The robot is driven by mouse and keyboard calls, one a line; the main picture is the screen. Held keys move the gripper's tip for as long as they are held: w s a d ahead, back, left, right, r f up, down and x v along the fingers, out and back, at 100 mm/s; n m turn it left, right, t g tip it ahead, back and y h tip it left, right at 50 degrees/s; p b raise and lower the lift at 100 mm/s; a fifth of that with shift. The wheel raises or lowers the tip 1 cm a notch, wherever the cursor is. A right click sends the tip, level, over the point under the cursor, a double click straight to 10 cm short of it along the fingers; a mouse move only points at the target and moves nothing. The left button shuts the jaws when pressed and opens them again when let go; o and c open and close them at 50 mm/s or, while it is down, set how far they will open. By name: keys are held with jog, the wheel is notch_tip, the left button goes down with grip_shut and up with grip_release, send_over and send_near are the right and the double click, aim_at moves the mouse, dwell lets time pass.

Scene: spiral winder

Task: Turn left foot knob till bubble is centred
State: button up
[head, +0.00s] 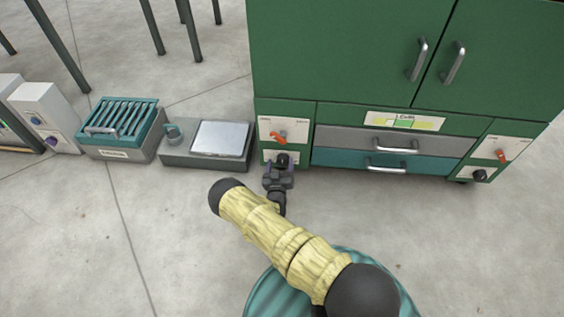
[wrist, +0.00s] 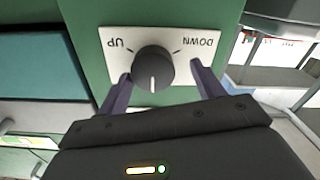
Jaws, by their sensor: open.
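The left foot knob (head: 282,159) is a black knob low on the left of the green cabinet. In the wrist view the knob (wrist: 154,68) sits on a white plate marked UP and DOWN, seen upside down. Its white pointer line points towards my gripper, between the two words. My gripper (wrist: 162,88) is open, with one finger on each side of the knob; contact cannot be told. In the head view my gripper (head: 280,170) is right at the knob. A white plate with yellow and green bands (head: 404,121) is above the drawers; no bubble can be made out.
The green cabinet (head: 350,50) has an orange lever (head: 278,138) above the left knob. A second lever (head: 501,155) and knob (head: 479,175) are at the right. A grey scale-like box (head: 205,150) and a teal slotted box (head: 120,130) stand left.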

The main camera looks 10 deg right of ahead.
jog(key=shift+w+d, duration=0.1)
jog(key=shift+d, duration=0.1)
jog(key=shift+s+a, duration=0.15)
jog(key=shift+s, duration=0.05)
jog(key=shift+c, duration=0.6)
jog(key=shift+s+d, duration=0.1)
jog(key=shift+d, duration=0.3)
jog(key=c, duration=0.7)
jog(key=shift+a, duration=0.4)
jog(key=shift+c, duration=0.8)
jog(key=shift+d, duration=0.3)
jog(key=shift+d, duration=0.1)
